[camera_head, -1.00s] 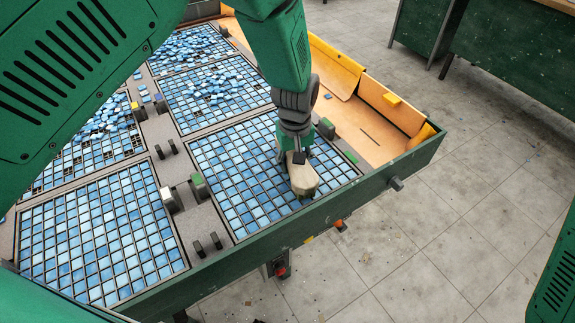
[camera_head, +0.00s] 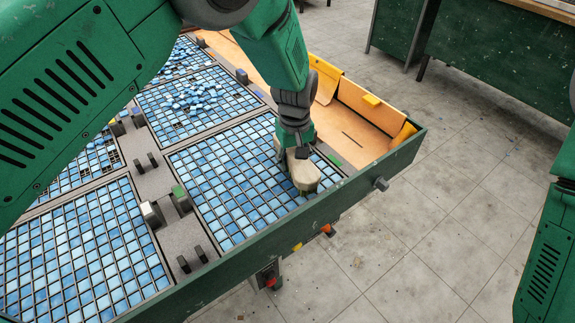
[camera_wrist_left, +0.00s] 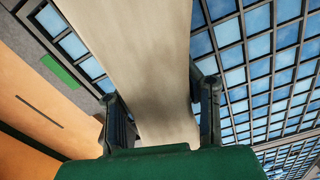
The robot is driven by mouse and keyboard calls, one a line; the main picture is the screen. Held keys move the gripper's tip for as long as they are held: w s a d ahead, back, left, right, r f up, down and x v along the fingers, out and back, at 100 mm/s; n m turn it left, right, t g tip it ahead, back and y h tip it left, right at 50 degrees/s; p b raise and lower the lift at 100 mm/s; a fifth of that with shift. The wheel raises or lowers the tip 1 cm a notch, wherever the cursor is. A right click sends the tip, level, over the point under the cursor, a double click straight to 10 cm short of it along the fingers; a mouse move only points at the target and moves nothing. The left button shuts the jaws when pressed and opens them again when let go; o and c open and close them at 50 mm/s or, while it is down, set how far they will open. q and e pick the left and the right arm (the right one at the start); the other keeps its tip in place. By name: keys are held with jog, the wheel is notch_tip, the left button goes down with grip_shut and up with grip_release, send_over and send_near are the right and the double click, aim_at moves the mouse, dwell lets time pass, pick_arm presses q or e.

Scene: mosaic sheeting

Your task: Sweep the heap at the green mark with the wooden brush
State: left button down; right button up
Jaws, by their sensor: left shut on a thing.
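My left gripper (camera_head: 295,146) is shut on the pale wooden brush (camera_head: 303,172). It holds the brush over the near right tile grid (camera_head: 228,185), close to the outer edge. In the left wrist view the brush (camera_wrist_left: 148,65) runs between the two fingers; its bristles are hidden. A flat green mark (camera_head: 334,160) lies beside this grid; it also shows in the left wrist view (camera_wrist_left: 60,70). A heap of loose blue tiles (camera_head: 197,97) lies on the grid behind. My right gripper is out of view.
A green rim (camera_head: 270,240) borders the table's near side. An orange-lined trough (camera_head: 350,125) with a yellow tab lies right of the grids. Small dark posts and blocks (camera_head: 150,213) stand between grids. Green benches (camera_head: 490,65) stand behind; the floor at right is open.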

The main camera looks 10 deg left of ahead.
pick_arm(q)
jog(key=shift+w+d+f, duration=0.1)
jog(key=shift+d, duration=0.1)
jog(key=shift+w+d+b, duration=0.95)
jog(key=shift+w+d, duration=0.2)
jog(key=shift+w, duration=0.2)
notch_tip(320, 180, up, 6)
jog(key=p, duration=0.5)
jog(key=shift+w+r, duration=0.1)
jog(key=shift+r, duration=0.1)
jog(key=shift+f, duration=0.1)
dwell(0.5)
